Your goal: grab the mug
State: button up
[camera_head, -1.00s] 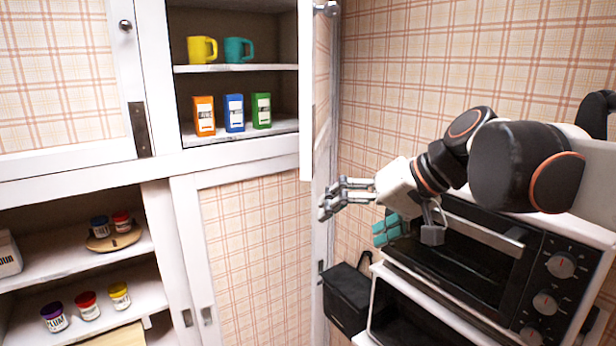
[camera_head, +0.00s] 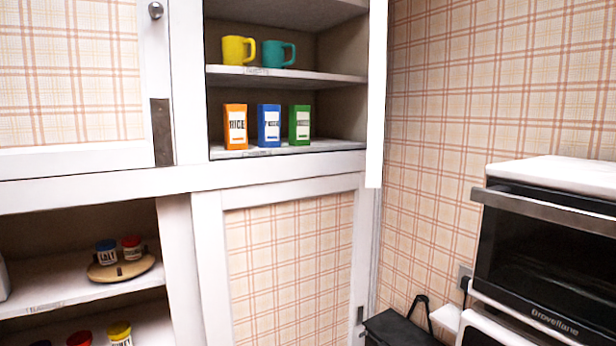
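A yellow mug (camera_head: 238,50) and a teal mug (camera_head: 279,54) stand upright side by side on a cupboard shelf (camera_head: 335,77). The yellow one is on the left, and each has its handle to the right. The cupboard's front is open there, and nothing blocks the mugs from view. My gripper and arm are out of the picture now.
Orange (camera_head: 236,127), blue (camera_head: 269,126) and green (camera_head: 299,125) boxes stand on the shelf below. The open door (camera_head: 377,95) stands edge-on at the right. A toaster oven (camera_head: 545,250) is at far right, a black bin (camera_head: 400,328) below. Jars sit on a round board (camera_head: 121,267) lower left.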

aim_at(234, 48)
jog(key=i+j+z, duration=0.1)
jog(key=j, duration=0.2)
jog(key=i+j+z, duration=0.1)
jog(key=i+j, duration=0.25)
jog(key=j, duration=0.25)
jog(key=i+j+z, duration=0.15)
jog(key=j, duration=0.2)
jog(key=i+j+z, duration=0.1)
jog(key=j, duration=0.2)
jog(key=i, duration=0.05)
